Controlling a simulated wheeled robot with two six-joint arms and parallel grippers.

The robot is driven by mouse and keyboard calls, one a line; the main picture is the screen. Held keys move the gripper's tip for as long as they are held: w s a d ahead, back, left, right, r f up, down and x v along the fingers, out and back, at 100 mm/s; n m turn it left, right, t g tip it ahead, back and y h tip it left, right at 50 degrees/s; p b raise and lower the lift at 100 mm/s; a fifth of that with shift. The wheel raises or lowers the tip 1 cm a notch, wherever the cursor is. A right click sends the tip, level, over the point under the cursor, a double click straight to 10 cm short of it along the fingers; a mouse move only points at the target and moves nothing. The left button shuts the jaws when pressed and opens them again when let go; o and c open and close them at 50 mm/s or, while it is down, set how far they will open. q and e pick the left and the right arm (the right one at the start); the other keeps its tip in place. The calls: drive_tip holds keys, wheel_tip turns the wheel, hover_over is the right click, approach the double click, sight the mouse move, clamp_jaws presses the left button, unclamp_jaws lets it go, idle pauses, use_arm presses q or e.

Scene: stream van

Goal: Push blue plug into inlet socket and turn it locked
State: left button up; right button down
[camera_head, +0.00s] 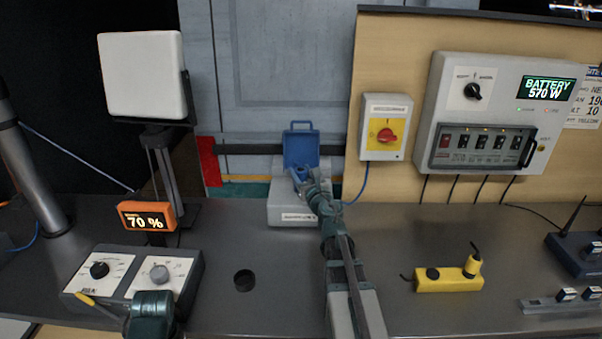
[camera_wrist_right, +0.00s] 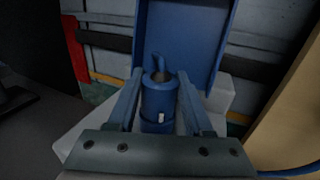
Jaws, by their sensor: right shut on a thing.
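The blue plug (camera_wrist_right: 158,104) is a blue cylinder with a small white mark on its side, upright between the two fingers of my right gripper (camera_wrist_right: 160,90). In the head view the right gripper (camera_head: 306,180) is over the grey inlet housing (camera_head: 284,212). The inlet's blue lid (camera_head: 301,148) stands open behind the plug; it also shows in the wrist view (camera_wrist_right: 185,35). The socket opening is hidden by the plug and gripper, so I cannot tell how deep the plug sits or how it is turned. Part of my left arm shows at the lower left; its jaw opening is unclear.
A grey battery panel (camera_head: 500,112) is further right. A yellow device (camera_head: 447,279) lies on the counter at right. A two-knob control box (camera_head: 130,271) stands at left.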

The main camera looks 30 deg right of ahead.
drive_tip(key=n+y, duration=0.2)
drive_tip(key=y, duration=0.1)
drive_tip(key=shift+d, duration=0.2)
drive_tip(key=shift+a+n+y, duration=0.15)
drive_tip(key=shift+n+y, duration=0.35)
drive_tip(key=shift+y, duration=0.3)
drive_tip(key=shift+c, duration=1.1)
unclamp_jaws()
drive_tip(key=s+d, duration=0.1)
drive_tip(key=s, duration=1.2)
drive_tip(key=shift+s, duration=0.4)
